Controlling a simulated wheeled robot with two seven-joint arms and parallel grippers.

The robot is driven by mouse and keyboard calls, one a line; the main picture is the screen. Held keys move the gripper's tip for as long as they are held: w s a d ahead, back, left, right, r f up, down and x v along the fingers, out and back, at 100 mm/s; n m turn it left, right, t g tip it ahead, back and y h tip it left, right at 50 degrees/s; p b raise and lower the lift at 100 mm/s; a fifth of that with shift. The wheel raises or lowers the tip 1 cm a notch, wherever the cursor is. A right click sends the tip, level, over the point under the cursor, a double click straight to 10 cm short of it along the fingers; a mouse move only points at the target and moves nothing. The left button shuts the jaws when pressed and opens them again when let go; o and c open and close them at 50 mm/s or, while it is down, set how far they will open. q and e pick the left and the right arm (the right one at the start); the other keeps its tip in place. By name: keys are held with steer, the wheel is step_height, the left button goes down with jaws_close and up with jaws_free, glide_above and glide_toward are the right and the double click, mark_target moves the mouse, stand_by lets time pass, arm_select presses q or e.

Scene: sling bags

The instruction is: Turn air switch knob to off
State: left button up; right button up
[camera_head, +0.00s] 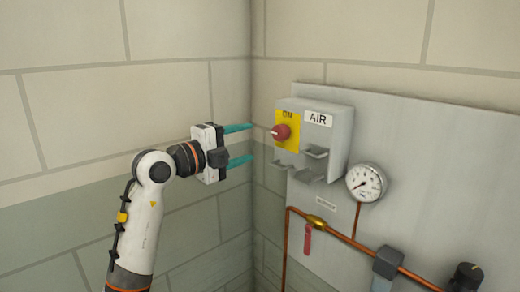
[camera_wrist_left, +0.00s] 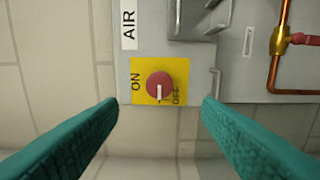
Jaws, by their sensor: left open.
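The red air switch knob (camera_head: 281,132) sits on a yellow plate (camera_head: 288,145) on the front of the grey switch box (camera_head: 338,140), beside an "AIR" label. In the left wrist view, the knob (camera_wrist_left: 160,85) shows a white pointer line aimed down the picture, between the words "ON" at left and "OFF" at lower right. My left gripper (camera_head: 245,144) is open, its two teal fingers pointing toward the box from the left, one above the other. The fingers are apart from the knob, which lies ahead of the gap between them. My right gripper is not in view.
A pressure gauge (camera_head: 366,182) and copper pipe (camera_head: 350,240) with a brass valve and red handle (camera_head: 307,240) are on the grey panel (camera_head: 440,150). Grey brackets (camera_head: 312,165) stick out below the knob. Block walls meet in a corner behind the gripper.

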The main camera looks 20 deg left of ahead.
arm_select(q)
steer(key=shift+b+v, duration=0.45)
steer(key=shift+v, duration=1.35)
